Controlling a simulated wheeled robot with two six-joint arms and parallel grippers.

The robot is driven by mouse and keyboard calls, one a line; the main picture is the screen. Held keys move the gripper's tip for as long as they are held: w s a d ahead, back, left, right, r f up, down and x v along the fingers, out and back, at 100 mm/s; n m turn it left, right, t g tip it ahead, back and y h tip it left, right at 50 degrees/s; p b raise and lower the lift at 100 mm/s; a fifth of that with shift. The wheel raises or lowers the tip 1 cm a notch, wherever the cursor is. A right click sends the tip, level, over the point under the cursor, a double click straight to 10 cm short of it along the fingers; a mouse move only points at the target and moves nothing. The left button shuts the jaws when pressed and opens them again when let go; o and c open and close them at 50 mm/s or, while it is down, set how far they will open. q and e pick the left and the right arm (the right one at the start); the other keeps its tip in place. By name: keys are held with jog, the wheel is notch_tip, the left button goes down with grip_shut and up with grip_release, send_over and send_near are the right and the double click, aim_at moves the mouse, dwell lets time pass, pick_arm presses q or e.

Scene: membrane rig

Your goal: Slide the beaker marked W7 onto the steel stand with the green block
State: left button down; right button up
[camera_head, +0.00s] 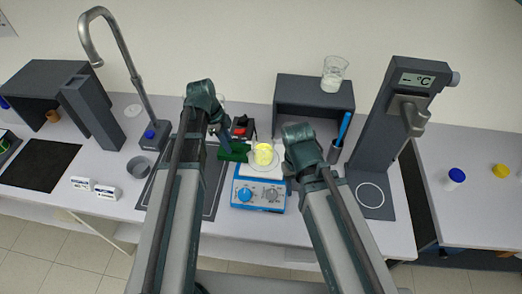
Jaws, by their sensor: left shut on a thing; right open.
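A small green block (236,153) is at the tip of my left gripper (226,146), which is shut on it, just left of a clear beaker with yellow contents (263,154). The beaker stands upright at the back of a blue-and-white hotplate (258,194); no W7 mark is readable, and I cannot tell exactly what its base rests on. Whether the block touches the beaker is unclear. I cannot make out the steel stand for certain. My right gripper (292,168) is open, right of the beaker, largely hidden by its own arm.
A red-and-black device (242,127) stands behind the block. A dark open-fronted box (313,119) carries another beaker (333,74). A tall grey instrument (378,130) stands right, a tap (117,45) left.

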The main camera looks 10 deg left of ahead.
aim_at(241, 145)
pick_arm(q)
jog(key=shift+d, duration=0.15)
jog(key=shift+s+d, duration=0.1)
jog(key=shift+d, duration=1.85)
jog(key=shift+d, duration=0.15)
jog(key=shift+s+d, duration=0.1)
jog(key=shift+d, duration=2.25)
jog(key=shift+d, duration=0.25)
jog(key=shift+d, duration=2.3)
jog(key=shift+s+d, duration=0.1)
jog(key=shift+d, duration=0.1)
jog(key=shift+d, duration=1.45)
